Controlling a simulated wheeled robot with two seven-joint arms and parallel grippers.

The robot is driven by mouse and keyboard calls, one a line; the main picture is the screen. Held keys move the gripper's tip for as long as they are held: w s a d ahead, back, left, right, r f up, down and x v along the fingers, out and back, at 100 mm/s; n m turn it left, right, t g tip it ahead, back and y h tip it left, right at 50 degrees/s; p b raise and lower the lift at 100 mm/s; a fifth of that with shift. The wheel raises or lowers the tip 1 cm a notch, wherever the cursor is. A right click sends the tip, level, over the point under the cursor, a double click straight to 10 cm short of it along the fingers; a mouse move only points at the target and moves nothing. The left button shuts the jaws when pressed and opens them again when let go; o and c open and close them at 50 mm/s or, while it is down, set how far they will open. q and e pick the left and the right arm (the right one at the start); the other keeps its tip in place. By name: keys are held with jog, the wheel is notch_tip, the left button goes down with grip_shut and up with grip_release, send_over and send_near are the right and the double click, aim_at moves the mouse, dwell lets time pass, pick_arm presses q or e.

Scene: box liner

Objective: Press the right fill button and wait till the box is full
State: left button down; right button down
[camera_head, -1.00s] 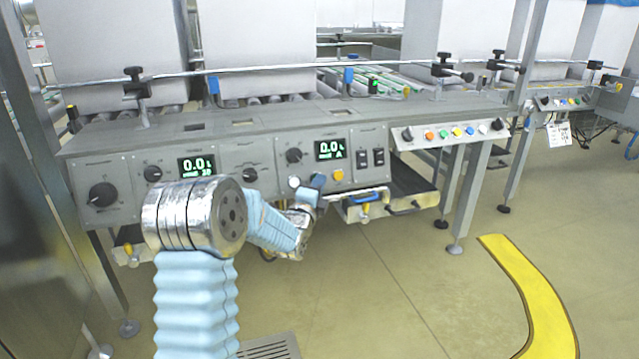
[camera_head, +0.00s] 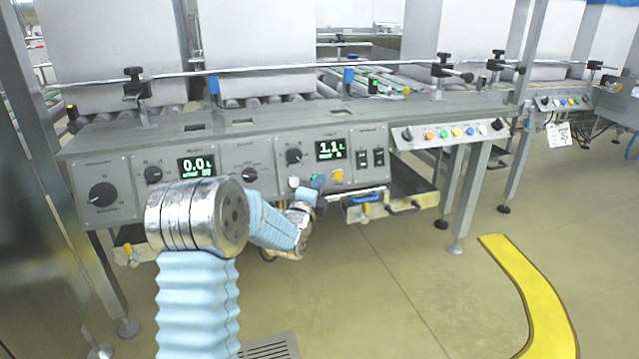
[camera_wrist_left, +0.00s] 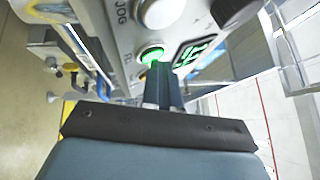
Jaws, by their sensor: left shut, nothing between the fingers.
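My left gripper (camera_head: 314,188) is at the right half of the grey control panel, below the right display (camera_head: 329,150), which reads about 1.1. In the left wrist view its shut fingers (camera_wrist_left: 163,86) reach a green-lit round button (camera_wrist_left: 152,56). The tips overlap the button's lower edge; I cannot tell whether they touch it. A white round button (camera_head: 294,182) sits just left of it in the head view and also shows in the left wrist view (camera_wrist_left: 161,12). Large pale boxes (camera_head: 265,35) stand on rollers behind the panel. My right gripper is out of view.
The left display (camera_head: 196,166) reads 0.0. A yellow button (camera_head: 337,176) and black switches (camera_head: 371,158) lie right of the gripper. A tray with a blue handle (camera_head: 364,199) juts out below. A second button strip (camera_head: 450,133) is further right. The floor in front is open.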

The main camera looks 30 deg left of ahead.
pick_arm(q)
jog(key=shift+s+d, duration=0.1)
dwell(0.3)
jog(key=shift+s+d+r, duration=0.25)
jog(key=shift+s+d, duration=0.15)
jog(key=shift+d, duration=0.05)
